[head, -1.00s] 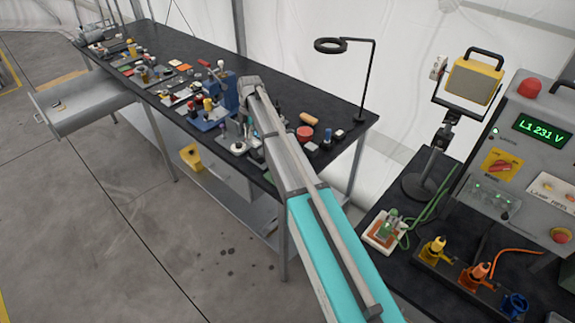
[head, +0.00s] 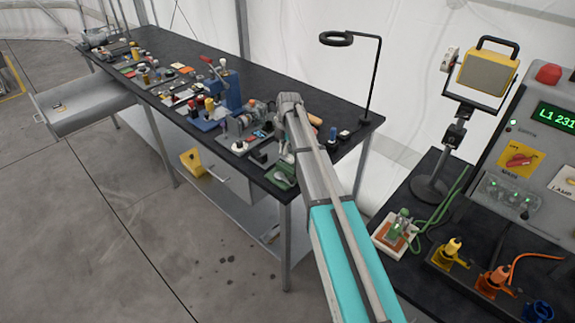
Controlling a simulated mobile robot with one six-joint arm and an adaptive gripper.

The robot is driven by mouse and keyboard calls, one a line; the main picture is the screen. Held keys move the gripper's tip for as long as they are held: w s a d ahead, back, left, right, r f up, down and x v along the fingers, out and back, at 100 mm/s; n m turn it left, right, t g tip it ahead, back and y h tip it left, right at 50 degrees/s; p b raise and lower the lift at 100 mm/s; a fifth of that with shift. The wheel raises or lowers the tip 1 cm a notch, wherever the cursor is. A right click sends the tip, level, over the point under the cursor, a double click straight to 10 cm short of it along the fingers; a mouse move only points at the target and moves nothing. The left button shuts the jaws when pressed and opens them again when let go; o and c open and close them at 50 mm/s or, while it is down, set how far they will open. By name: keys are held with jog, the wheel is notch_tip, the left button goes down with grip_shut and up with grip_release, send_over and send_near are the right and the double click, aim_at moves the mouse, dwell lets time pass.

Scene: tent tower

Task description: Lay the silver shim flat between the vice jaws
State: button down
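My arm reaches over the dark workbench (head: 215,72), and its wrist is above the bench's near right part. My gripper (head: 285,150) is mostly hidden behind my own arm, beside a small green fixture (head: 282,176) at the bench's front corner. I cannot tell whether its fingers are open or shut, or whether they hold anything. I cannot make out the silver shim. The vice is not clear either; the green fixture may be it, but it is small and partly covered by my arm.
A blue press (head: 226,92) with a red-tipped lever stands mid-bench among several small parts. An open drawer (head: 85,103) juts out at left. A second table with a control panel (head: 540,140) stands at right.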

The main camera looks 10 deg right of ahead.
aim_at(288, 159)
jog(key=shift+s+d+f, duration=0.1)
jog(key=shift+d+f, duration=0.25)
jog(key=shift+f, duration=0.1)
jog(key=shift+s+d+f+b, duration=0.15)
jog(key=shift+d+f+b, duration=0.3)
jog(key=shift+f+b, duration=0.4)
jog(key=shift+a+f+b, duration=0.1)
jog(key=shift+f+b, duration=1.05)
jog(key=shift+b, duration=0.2)
jog(key=shift+f, duration=0.2)
jog(key=c, duration=0.8)
grip_release()
jog(key=shift+r, duration=0.1)
jog(key=shift+r, duration=0.15)
notch_tip(288, 159, up, 12)
jog(key=w+d+p, duration=0.1)
jog(key=p, duration=1.1)
jog(key=shift+d, duration=0.25)
